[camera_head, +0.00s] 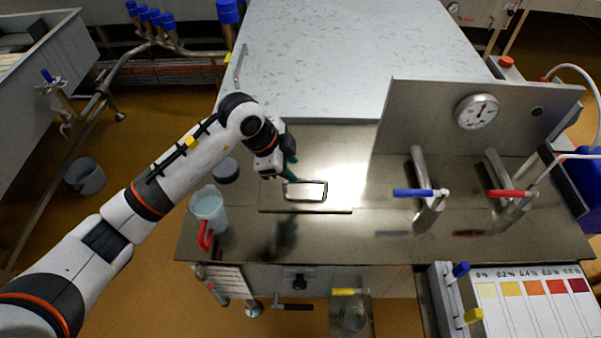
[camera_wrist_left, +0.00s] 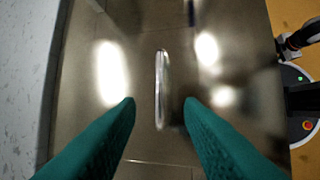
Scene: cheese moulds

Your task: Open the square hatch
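The square hatch (camera_head: 272,202) is a flat metal plate in the steel worktop, and it looks closed. Its handle (camera_head: 325,191) is a small metal loop on top of the plate. In the left wrist view the handle (camera_wrist_left: 161,75) stands as a thin upright loop near the middle. My left gripper (camera_head: 290,172) points down just behind and left of the handle. Its green fingers are apart with nothing between them; in the wrist view the fingertips (camera_wrist_left: 159,103) lie either side of the handle's line, not touching it. My right gripper is not in view.
A jug with a red handle (camera_head: 207,211) and a dark round lid (camera_head: 225,170) stand left of the hatch. Taps with blue (camera_head: 414,193) and red (camera_head: 510,193) levers stand right, before a gauge panel (camera_head: 397,125).

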